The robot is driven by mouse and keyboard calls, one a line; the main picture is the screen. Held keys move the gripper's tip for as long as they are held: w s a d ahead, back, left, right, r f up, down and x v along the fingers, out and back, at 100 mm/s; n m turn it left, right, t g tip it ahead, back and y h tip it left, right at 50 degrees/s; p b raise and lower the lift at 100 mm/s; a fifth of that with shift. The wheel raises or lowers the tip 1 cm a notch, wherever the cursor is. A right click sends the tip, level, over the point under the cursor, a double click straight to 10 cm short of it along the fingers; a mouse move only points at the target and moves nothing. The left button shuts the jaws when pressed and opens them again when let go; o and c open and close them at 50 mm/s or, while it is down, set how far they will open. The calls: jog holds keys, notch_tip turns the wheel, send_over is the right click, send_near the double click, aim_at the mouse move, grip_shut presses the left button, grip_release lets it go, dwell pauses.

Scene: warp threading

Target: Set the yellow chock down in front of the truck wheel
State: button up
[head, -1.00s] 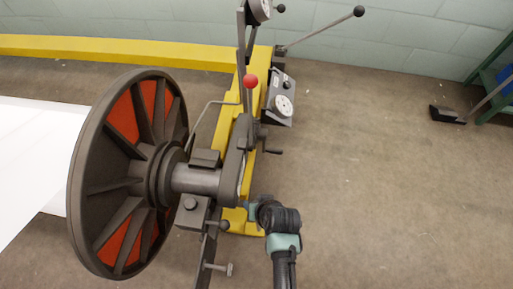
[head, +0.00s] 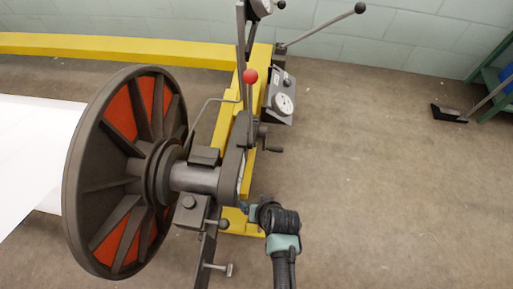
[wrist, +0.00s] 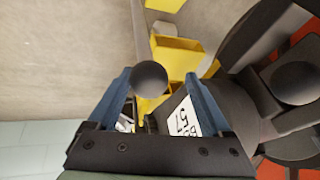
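My gripper (head: 246,210) is beside the lower end of the dark machine bracket in the head view. In the wrist view my gripper (wrist: 160,105) shows two blue fingers spread apart. A dark round knob (wrist: 149,78) appears between them; I cannot tell whether they touch it. No separate yellow chock and no truck wheel can be made out. The yellow parts seen belong to a machine frame (head: 257,90), with a boxy yellow part (wrist: 178,55) beyond the fingers in the wrist view. The only wheel-like thing is a large dark spoked disc (head: 98,187) with red panels.
A red-knobbed lever (head: 250,77) and a grey dial box (head: 281,100) stand above my gripper in the head view. White sheet material (head: 35,150) runs left from the disc. A green stand (head: 490,85) is at far right.

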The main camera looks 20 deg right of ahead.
jog(key=p+v, duration=0.5)
jog(key=v, duration=0.7)
jog(key=w+r+n+t+h, duration=0.1)
jog(key=w+r+t, duration=0.2)
jog(key=w+r, duration=0.55)
jog(key=w+r+n+t+h, duration=0.1)
jog(key=w+r+t, duration=0.3)
jog(key=r, duration=0.7)
jog(key=w+r+t, duration=0.1)
jog(key=w+r, duration=0.7)
jog(key=r, duration=0.2)
jog(key=a+r+n+t, duration=0.1)
jog(key=a+r+t, duration=0.15)
jog(key=r, duration=0.75)
jog(key=s+a+r+t, duration=0.15)
jog(key=r+t, duration=0.25)
jog(key=r, duration=0.7)
jog(key=a+r+n+t, duration=0.1)
jog(key=a+r+t, duration=0.2)
jog(key=r, duration=0.7)
jog(key=s+a+r+t, duration=0.2)
jog(key=s+r, duration=0.2)
jog(key=r, duration=0.3)
jog(key=s+a+r+n+t+y, duration=0.1)
jog(key=s+a+r+t, duration=0.1)
jog(key=s+r, duration=0.3)
jog(key=shift+r+t+y, duration=0.3)
jog(key=shift+r+t, duration=0.05)
jog(key=shift+r, duration=0.6)
